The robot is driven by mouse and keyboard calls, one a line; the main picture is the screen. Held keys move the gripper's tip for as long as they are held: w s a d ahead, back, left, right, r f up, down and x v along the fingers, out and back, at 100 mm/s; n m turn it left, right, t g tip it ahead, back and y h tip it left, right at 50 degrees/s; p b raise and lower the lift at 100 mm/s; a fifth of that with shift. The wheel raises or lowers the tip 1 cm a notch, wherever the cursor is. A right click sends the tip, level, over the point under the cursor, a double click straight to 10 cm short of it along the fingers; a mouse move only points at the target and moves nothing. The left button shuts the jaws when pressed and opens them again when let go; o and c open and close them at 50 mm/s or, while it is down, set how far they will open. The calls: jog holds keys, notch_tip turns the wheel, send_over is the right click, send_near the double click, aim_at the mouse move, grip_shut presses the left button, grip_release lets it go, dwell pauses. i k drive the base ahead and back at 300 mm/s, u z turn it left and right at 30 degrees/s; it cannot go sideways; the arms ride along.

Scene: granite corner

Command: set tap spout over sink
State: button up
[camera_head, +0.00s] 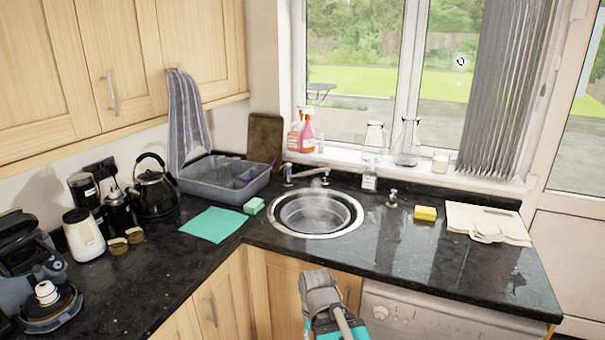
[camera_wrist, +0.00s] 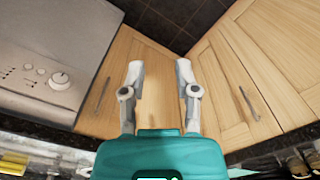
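The round steel sink (camera_head: 292,226) is set in the black granite worktop near the corner. The metal tap (camera_head: 305,173) stands at its back left rim. Its spout seems to reach to the right along the back edge of the bowl; its exact angle is hard to tell. My arm end shows low in front of the worktop in the head view, well away from the tap, with its fingers not clearly visible. In the wrist view my gripper (camera_wrist: 159,76) is open and empty, its two fingers apart above cupboard doors. Neither tap nor sink is clear there.
A grey dish rack (camera_head: 222,190) and teal cloth (camera_head: 214,224) lie left of the sink. A small metal fitting (camera_head: 392,198), yellow sponge (camera_head: 426,213) and white board (camera_head: 487,223) are to the right. Bottles and glassware line the sill behind. The front right worktop is clear.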

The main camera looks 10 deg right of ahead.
aim_at(286, 179)
jog(key=k, duration=1.35)
jog(key=u, duration=0.55)
jog(key=i, duration=1.7)
jog(key=z, duration=0.5)
jog(key=i, duration=0.75)
jog(key=z, duration=0.7)
